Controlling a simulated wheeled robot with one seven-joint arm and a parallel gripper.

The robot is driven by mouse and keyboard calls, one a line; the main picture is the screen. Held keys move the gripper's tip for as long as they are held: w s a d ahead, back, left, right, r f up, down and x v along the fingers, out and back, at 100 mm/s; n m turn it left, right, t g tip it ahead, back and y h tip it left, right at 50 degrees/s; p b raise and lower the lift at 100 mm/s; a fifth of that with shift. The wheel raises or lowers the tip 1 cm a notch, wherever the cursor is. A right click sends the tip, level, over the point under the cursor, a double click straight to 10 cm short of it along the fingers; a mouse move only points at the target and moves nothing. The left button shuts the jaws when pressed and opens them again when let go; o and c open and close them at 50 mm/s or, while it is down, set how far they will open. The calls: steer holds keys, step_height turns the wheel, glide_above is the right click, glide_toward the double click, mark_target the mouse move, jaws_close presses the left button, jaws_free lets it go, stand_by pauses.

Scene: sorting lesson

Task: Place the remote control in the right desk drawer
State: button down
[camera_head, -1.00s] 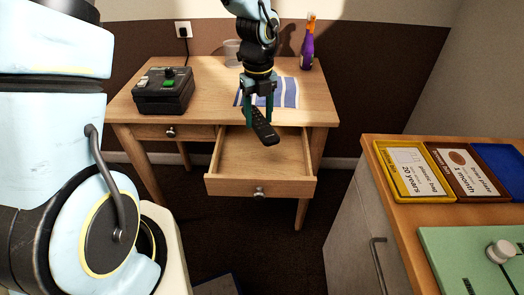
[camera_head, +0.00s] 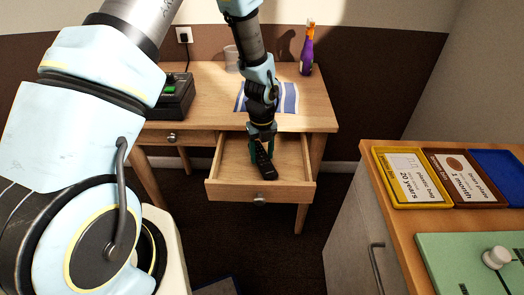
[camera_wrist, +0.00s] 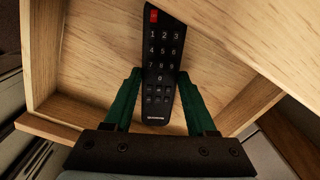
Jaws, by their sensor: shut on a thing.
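The black remote control (camera_head: 264,161) is held in my gripper (camera_head: 262,152), over the open right desk drawer (camera_head: 235,186). In the wrist view the remote (camera_wrist: 163,55) lies between the two green fingers of my gripper (camera_wrist: 160,88), with its number keys and a red key facing the camera. The drawer's wooden floor and walls (camera_wrist: 85,60) surround it there. The remote is low inside the drawer's outline; I cannot tell whether it touches the drawer floor. My gripper is shut on the remote.
The wooden desk (camera_head: 215,105) carries a black device (camera_head: 170,97), a striped cloth (camera_head: 288,97), a clear cup (camera_head: 231,58) and a purple spray bottle (camera_head: 307,52). The left drawer (camera_head: 190,138) is shut. A cabinet at right holds several coloured trays, including a yellow one (camera_head: 388,170).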

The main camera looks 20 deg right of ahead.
mark_target(262, 154)
steer(key=shift+w+d+f+p, duration=0.3)
steer(key=shift+w+d+p, duration=0.05)
steer(key=shift+w, duration=0.35)
steer(key=shift+f, duration=0.3)
steer(key=shift+f, duration=0.15)
steer(key=shift+c, duration=1)
jaws_free()
step_height(262, 154, up, 12)
steer(key=b, duration=0.2)
steer(key=shift+r, duration=0.2)
